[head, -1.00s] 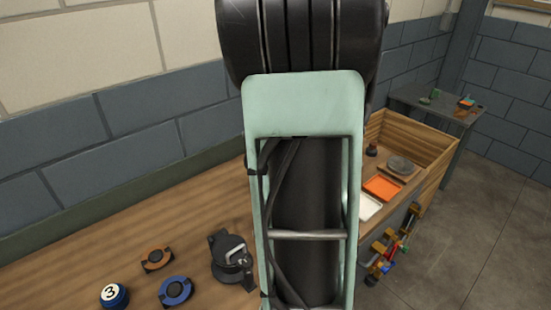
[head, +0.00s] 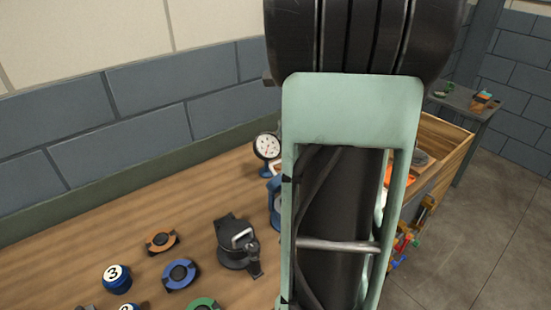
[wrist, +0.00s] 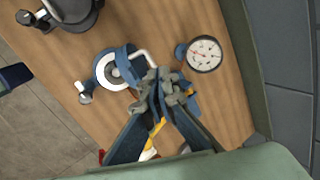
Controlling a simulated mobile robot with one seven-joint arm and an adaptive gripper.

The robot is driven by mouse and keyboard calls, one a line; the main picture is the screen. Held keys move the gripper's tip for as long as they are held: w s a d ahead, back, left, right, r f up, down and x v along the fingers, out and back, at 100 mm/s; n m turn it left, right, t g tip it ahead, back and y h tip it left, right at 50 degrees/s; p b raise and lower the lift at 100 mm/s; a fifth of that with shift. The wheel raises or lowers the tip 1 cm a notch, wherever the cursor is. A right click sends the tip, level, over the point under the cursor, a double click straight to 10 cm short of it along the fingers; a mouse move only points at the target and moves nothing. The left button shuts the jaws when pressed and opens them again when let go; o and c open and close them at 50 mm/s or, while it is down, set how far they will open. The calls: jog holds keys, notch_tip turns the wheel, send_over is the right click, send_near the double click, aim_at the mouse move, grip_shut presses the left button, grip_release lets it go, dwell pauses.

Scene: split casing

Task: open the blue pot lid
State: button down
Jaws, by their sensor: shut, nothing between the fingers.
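The blue pot (wrist: 99,77) stands on the wooden bench in the wrist view, with a pale ring and dark centre on top. A blue strap-like part crosses it, and a pale bent handle (wrist: 146,58) sticks out towards my gripper. I cannot tell whether its lid is raised. In the head view only a blue sliver of the pot (head: 274,191) shows beside my arm. My gripper (wrist: 162,88) is shut and empty, its fingertips just beside the handle in the picture; contact is unclear. The fingers hide part of what lies below them. The gripper is hidden in the head view.
A dial gauge (wrist: 204,54) on a blue base stands close to the gripper. A black pot (head: 236,243) with a metal handle is nearby. Orange (head: 162,240) and blue (head: 179,274) discs and a number-3 ball (head: 117,278) lie left. A wall (head: 100,140) runs behind the bench.

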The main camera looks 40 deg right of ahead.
jog(key=shift+w+f+n+t+b, duration=0.55)
jog(key=shift+f+n, duration=1.15)
jog(key=shift+n, duration=1.65)
jog(key=shift+w+f+n+t+b, duration=0.25)
jog(key=shift+w+f+n+b, duration=0.45)
jog(key=shift+f+n, duration=1.8)
jog(key=shift+w+f+n+t+b, duration=0.4)
jog(key=shift+w+f+n+b, duration=0.35)
jog(key=shift+n, duration=3.4)
jog(key=shift+s+f, duration=0.15)
